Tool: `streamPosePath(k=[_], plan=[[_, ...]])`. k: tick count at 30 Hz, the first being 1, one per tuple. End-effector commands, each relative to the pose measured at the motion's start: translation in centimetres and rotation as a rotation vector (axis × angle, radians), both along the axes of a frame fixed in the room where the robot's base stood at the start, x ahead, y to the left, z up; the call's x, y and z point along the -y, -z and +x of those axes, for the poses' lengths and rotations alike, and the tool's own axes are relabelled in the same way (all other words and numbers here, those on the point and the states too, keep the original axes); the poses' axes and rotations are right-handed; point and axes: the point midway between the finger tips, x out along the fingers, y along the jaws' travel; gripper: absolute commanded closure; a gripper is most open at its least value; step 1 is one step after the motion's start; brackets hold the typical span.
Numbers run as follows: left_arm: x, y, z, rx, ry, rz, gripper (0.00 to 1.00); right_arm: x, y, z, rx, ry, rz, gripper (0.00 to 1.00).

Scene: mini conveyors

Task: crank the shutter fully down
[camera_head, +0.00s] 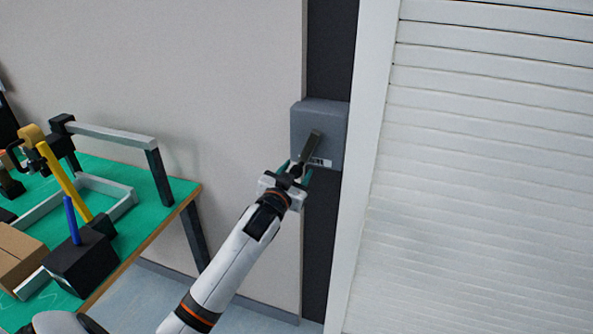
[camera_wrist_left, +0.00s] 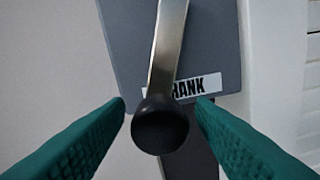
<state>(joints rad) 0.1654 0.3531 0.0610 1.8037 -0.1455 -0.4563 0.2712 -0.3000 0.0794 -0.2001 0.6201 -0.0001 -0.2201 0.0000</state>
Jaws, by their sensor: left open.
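The grey crank box (camera_head: 319,118) is mounted on a dark vertical strip beside the shutter. Its metal crank arm (camera_head: 311,146) slants down and left to a round black knob (camera_wrist_left: 160,125). In the left wrist view, the crank arm hangs almost straight down over a label reading "RANK", its first letter hidden. My left gripper (camera_head: 298,176) is open, and its green fingers (camera_wrist_left: 160,122) stand on either side of the knob, with gaps visible. The white slatted shutter (camera_head: 480,180) fills the right of the head view; its lower end is out of view. My right gripper is not in view.
A green-topped table (camera_head: 178,190) stands at the left, with a grey frame (camera_head: 110,135), a yellow bar (camera_head: 64,180), a black block with a blue peg (camera_head: 82,262) and a cardboard box (camera_head: 18,255). A white post (camera_head: 362,150) separates the crank box from the shutter.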

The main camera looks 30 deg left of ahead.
Motion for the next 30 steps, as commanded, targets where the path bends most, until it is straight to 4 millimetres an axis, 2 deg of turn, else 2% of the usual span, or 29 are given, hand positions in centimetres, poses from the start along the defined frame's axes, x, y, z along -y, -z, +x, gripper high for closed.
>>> streamPosePath(k=[11,20,30], plan=[[-0.1,0.03,0.56,-0.001,0.0,0.0,0.5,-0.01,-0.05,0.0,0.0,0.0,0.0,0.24],[-0.08,0.04,0.54,-0.001,0.001,-0.001,0.99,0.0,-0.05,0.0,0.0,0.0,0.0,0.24],[0.2,0.13,0.61,0.006,0.001,-0.032,1.0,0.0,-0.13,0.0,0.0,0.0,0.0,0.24]])
